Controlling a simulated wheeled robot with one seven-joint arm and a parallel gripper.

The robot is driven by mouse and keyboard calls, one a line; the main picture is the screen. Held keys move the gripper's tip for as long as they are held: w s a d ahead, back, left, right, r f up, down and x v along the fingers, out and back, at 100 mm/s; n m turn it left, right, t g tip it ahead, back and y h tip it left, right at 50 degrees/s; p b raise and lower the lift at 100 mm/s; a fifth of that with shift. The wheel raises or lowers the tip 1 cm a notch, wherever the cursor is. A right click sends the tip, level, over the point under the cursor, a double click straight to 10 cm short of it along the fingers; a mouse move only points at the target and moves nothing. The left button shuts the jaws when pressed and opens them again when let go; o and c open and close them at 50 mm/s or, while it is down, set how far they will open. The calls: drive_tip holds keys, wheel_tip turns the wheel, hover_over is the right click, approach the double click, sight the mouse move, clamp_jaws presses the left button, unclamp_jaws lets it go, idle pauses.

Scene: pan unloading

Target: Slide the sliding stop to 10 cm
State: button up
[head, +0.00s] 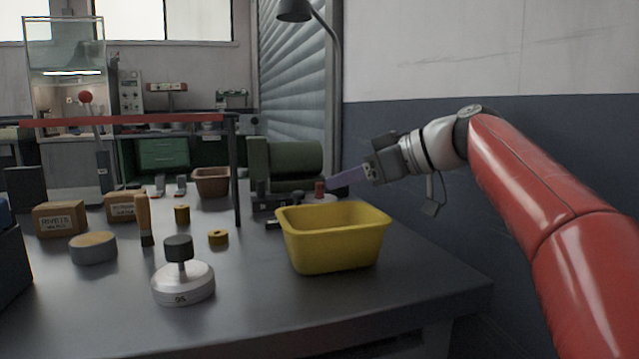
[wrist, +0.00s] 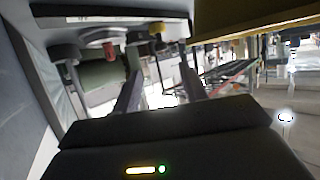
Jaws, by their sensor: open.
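No part in either view can be surely made out as the sliding stop, and no centimetre scale can be read. A small red knob (head: 320,188) stands behind the yellow bin, near a dark base by the green machine; it also shows in the wrist view (wrist: 108,50). My gripper (head: 340,180) is in the air, above and behind the yellow bin, pointing left. In the wrist view my gripper (wrist: 158,92) has its two dark fingers apart with nothing between them.
The yellow bin (head: 333,246) stands near the table's right edge. The green machine (head: 288,160) is behind it. A silver weight (head: 183,284), a round block (head: 93,248) and cardboard boxes (head: 60,219) stand left. A red-topped frame (head: 130,119) rises over the table. The front table is clear.

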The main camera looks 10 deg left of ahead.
sight(302, 192)
drive_tip(key=x, duration=0.7)
drive_tip(key=shift+a+f, duration=0.1)
drive_tip(key=shift+a, duration=0.15)
drive_tip(key=shift+s, duration=0.1)
clamp_jaws()
